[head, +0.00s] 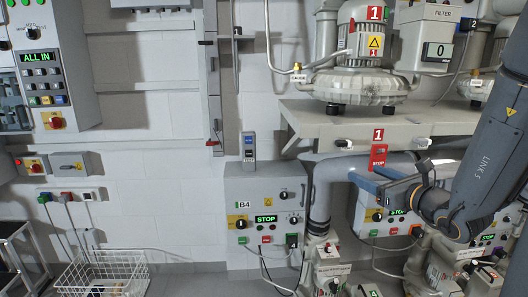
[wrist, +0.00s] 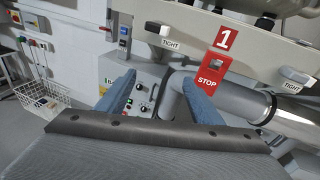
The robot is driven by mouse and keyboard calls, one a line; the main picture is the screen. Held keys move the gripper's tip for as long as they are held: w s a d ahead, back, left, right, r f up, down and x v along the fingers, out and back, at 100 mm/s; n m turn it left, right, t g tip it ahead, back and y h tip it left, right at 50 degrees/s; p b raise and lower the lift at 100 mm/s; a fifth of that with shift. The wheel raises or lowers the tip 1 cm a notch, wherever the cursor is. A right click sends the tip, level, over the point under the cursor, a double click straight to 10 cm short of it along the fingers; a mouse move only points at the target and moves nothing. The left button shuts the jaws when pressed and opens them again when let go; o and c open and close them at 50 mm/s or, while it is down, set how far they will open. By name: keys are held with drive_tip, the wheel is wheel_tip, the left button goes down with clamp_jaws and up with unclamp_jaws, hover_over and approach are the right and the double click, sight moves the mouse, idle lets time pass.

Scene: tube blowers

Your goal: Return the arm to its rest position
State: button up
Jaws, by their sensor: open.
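My arm (head: 487,165) reaches in from the right edge of the head view. My gripper (head: 388,172) is at its end, in front of the grey pipe and below the shelf of the blower marked 1. In the wrist view my gripper (wrist: 158,78) shows two blue fingers spread wide apart with nothing between them. A red STOP tag (head: 378,156) marked 1 hangs near the fingers; it also shows in the wrist view (wrist: 214,76), beyond the right finger. I cannot tell whether the fingers touch anything.
Blower 1 (head: 360,75) stands on a grey shelf (head: 300,122) above my gripper. A grey pipe (head: 322,200) runs below it. Panel B4 (head: 262,205) with a lit STOP display is to the left. A wire basket (head: 102,272) stands at lower left. The white wall between is mostly clear.

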drive_tip(key=s+a+f+n+g+y, duration=0.2)
drive_tip(key=s+a+f+n+g, duration=0.4)
drive_tip(key=a, duration=0.4)
drive_tip(key=s+a+f+n+g+y, duration=0.3)
drive_tip(key=s+a+f+n+g, duration=0.15)
drive_tip(key=s+a+n, duration=0.4)
drive_tip(key=s+f+n+g+h, duration=0.3)
drive_tip(key=s+n+g, duration=0.2)
drive_tip(key=s+n, duration=0.15)
drive_tip(key=s+d+f+n+h, duration=0.1)
drive_tip(key=d+n+h, duration=0.5)
drive_tip(key=n, duration=0.4)
drive_tip(key=shift+s+f+n+h, duration=0.3)
drive_tip(key=shift+f+n, duration=0.05)
drive_tip(key=shift+n, duration=0.05)
